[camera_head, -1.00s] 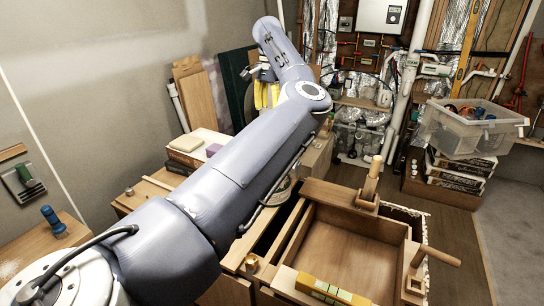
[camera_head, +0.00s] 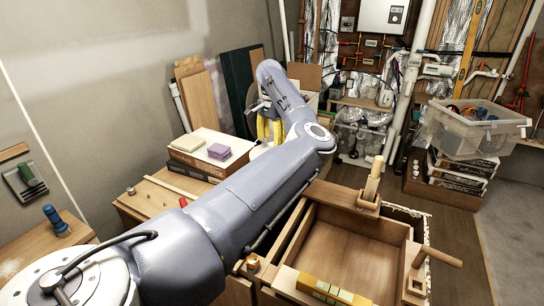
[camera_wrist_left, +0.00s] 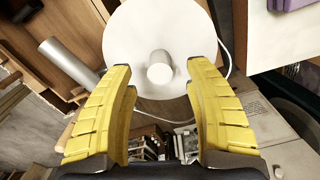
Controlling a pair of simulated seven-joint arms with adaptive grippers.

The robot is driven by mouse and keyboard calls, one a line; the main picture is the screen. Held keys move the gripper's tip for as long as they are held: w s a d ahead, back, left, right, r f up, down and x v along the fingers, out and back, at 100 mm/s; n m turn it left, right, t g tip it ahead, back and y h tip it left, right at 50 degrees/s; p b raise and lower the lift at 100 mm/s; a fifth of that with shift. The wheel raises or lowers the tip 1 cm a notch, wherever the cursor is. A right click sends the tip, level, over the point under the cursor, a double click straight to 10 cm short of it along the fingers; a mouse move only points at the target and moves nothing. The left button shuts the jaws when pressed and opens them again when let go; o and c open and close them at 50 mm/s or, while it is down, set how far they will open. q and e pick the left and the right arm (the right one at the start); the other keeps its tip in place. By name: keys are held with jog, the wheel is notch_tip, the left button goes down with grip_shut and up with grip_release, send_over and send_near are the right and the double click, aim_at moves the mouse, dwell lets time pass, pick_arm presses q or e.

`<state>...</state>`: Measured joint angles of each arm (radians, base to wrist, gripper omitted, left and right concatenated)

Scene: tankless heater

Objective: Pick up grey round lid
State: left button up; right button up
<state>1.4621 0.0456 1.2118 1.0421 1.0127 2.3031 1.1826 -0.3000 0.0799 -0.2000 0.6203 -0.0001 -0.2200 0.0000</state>
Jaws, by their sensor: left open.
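The round lid (camera_wrist_left: 130,40) is pale grey-white with a short round knob (camera_wrist_left: 160,72) at its centre. It fills the upper middle of the left wrist view. My left gripper (camera_wrist_left: 160,68) is open, its yellow fingertips on either side of the knob and apart from it. In the head view my left gripper (camera_head: 269,128) points down behind my forearm, past the stacked boxes. A pale patch beside it may be the lid, but my arm hides most of that spot. My right gripper is not in view.
A purple sponge (camera_head: 219,151) lies on a white-topped box (camera_head: 200,146) left of the gripper. An open wooden drawer (camera_head: 350,243) with clamps is at lower right. A clear bin (camera_head: 470,130) stands on boxes at right. A grey tube (camera_wrist_left: 68,65) lies left of the lid.

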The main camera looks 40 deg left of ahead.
aim_at(272, 144)
pick_arm(q)
jog(key=shift+w+f, duration=0.1)
jog(key=shift+f, duration=1.95)
grip_shut()
